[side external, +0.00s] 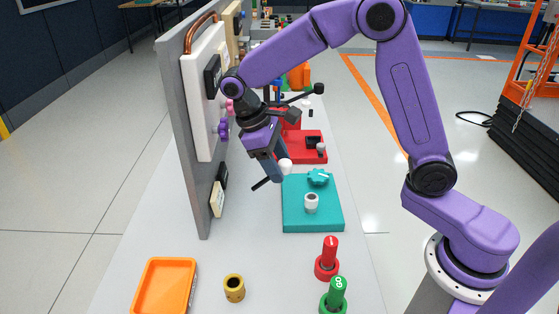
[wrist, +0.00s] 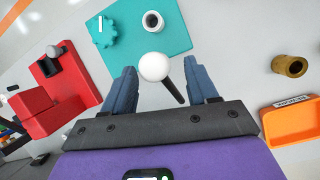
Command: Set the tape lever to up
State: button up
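A lever with a white ball knob (side external: 285,166) and a thin black rod (side external: 261,184) sits at my fingers, near the grey upright panel. In the wrist view its white knob (wrist: 153,66) and black rod (wrist: 173,92) lie between my two fingers, with space on both sides. My gripper (side external: 272,170) points down and is open; the wrist view shows its blue fingers (wrist: 162,85) apart. I cannot read a label naming this lever, and its mount is hidden. Another lever with a pale knob (side external: 321,147) stands on a red box (side external: 303,157).
The grey panel (side external: 201,212) borders the left. Red (side external: 328,258) and green (side external: 336,294) buttons, a brass cup (side external: 234,288) and an orange tray (side external: 151,262) stand in front.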

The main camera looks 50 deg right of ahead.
aim_at(265, 180)
jog(key=v, duration=0.7)
jog(key=shift+r, duration=0.2)
jog(key=shift+a, duration=0.1)
jog(key=s+d+f+n+t+y, duration=0.1)
jog(key=s+d+f+n, duration=0.1)
jog(key=s, duration=0.6)
jog(key=s+d+f+n+t+y, duration=0.1)
jog(key=s+d+f+n, duration=0.1)
jog(key=s, duration=0.7)
jog(key=s+d+f+n+t+y, duration=0.1)
jog(key=s+d+f+n, duration=0.1)
jog(key=s, duration=0.7)
jog(key=shift+s+d+n+y, duration=0.3)
jog(key=shift+d+y, duration=0.1)
jog(key=shift+d, duration=0.1)
